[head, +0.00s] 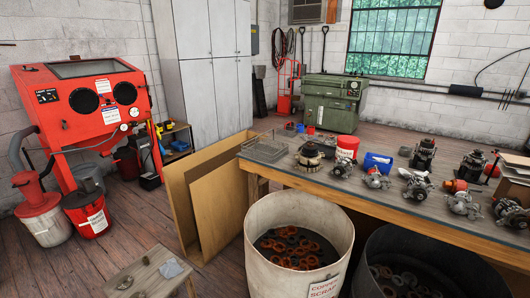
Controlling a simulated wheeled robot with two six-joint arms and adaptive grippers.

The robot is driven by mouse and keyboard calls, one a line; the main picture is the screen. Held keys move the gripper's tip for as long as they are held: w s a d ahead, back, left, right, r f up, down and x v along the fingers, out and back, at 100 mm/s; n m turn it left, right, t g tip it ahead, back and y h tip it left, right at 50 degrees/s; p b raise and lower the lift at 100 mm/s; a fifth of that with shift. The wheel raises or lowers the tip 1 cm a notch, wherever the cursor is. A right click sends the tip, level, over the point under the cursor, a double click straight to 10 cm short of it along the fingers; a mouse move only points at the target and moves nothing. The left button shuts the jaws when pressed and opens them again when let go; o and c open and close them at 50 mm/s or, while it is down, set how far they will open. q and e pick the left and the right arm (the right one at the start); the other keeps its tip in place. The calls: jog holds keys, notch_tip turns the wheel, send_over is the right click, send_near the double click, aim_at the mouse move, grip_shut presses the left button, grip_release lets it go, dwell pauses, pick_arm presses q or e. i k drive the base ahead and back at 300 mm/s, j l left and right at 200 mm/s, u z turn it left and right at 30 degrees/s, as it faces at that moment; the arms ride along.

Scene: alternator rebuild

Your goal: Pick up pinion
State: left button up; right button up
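I cannot pick out a pinion with certainty in the head view. Neither of my grippers is in view.
A white drum labelled copper scrap (270,262) holds ring-shaped parts in front of the bench. A dark drum (440,245) stands right of it. Cardboard sheets (213,200) lean at the bench's left end. A red blasting cabinet (85,100) stands left. Wooden floor between is open.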

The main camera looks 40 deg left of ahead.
aim_at(145, 259)
jog(key=u, duration=2.3)
jog(key=i+j+u, duration=0.1)
jog(key=i+j, duration=1)
jog(key=i, duration=0.1)
